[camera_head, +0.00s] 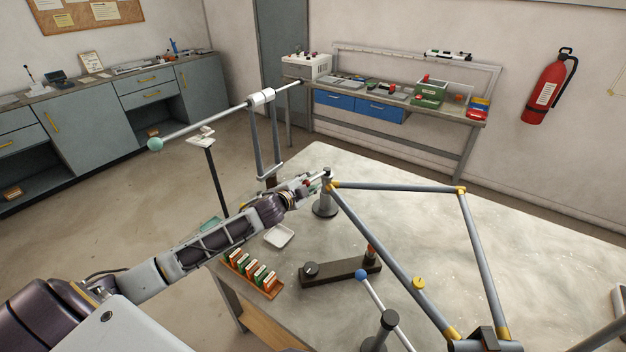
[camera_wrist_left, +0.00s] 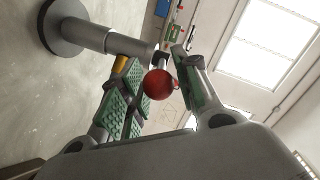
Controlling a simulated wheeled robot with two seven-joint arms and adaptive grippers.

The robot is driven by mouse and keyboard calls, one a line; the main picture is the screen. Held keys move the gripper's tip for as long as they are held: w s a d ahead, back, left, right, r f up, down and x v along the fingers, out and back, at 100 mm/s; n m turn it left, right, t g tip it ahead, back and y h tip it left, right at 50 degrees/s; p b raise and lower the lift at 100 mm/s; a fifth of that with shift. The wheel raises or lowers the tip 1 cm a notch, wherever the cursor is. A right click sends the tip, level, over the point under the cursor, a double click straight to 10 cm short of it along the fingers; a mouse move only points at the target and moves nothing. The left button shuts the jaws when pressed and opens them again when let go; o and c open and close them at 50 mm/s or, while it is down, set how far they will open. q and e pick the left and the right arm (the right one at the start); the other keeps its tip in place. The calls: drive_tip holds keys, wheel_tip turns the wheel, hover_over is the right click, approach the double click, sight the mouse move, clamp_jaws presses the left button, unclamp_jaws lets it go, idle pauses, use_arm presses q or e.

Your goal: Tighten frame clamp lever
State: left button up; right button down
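My left gripper (camera_head: 308,184) reaches in from the left beside the post top. In the wrist view its green-padded fingers (camera_wrist_left: 160,75) are apart, with the red knob between them; firm contact on both sides does not show. The tube frame (camera_head: 395,187) lies across the table. My right gripper is not in view.
A second post (camera_head: 380,328) with a blue-ball lever (camera_head: 362,275) stands at the front. A dark block fixture (camera_head: 330,283), a rack of coloured pieces (camera_head: 252,275) and a white dish (camera_head: 279,236) lie near my left arm. The table inside the frame is clear.

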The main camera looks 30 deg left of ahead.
use_arm(q)
drive_tip(key=shift+x, duration=1.1)
clamp_jaws()
